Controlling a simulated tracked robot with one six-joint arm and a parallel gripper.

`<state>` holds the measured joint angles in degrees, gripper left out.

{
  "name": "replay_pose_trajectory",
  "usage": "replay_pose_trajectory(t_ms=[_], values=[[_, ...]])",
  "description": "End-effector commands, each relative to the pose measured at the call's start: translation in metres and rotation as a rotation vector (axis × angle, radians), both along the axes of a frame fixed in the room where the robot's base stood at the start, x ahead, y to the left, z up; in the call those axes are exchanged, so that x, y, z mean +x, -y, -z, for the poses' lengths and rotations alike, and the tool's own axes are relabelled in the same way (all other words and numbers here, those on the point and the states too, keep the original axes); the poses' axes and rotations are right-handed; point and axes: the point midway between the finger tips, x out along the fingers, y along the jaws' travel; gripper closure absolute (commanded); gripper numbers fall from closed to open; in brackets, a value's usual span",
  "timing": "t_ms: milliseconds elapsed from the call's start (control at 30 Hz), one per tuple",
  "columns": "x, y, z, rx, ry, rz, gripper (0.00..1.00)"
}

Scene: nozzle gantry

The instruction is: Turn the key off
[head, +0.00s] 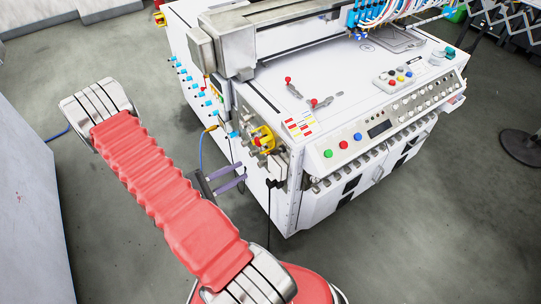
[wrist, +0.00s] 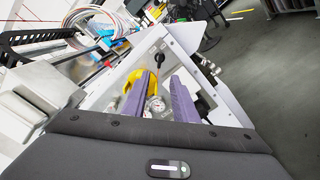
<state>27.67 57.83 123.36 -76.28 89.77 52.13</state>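I cannot make out the key for certain in either view. The machine's end panel (wrist: 190,60) carries a yellow fitting (wrist: 133,76), a round gauge (wrist: 156,104) and a small dark knob (wrist: 160,58). In the head view the yellow fitting (head: 267,137) has a red part at its middle. My gripper (head: 242,175) is open and empty, with its purple fingers pointing at the end panel, below the yellow fitting. In the wrist view my gripper (wrist: 164,80) has its fingers apart, with the gauge showing between them. The fingers hide part of the panel.
The white machine (head: 320,75) has a front control panel (head: 380,125) with coloured buttons. Blue fittings (head: 205,103) and a blue hose (head: 201,150) are on its left side. Grey floor (head: 130,70) is open to the left. A dark round base (head: 520,145) stands at the right.

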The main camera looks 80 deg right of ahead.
Motion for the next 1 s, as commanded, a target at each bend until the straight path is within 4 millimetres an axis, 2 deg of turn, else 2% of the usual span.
replay_pose_trajectory(t_ms=[467,1000], values=[[-0.005,0.006,-0.001,0.000,0.000,0.001,0.74],[-0.045,0.051,-0.001,0.001,0.001,0.003,0.74]])
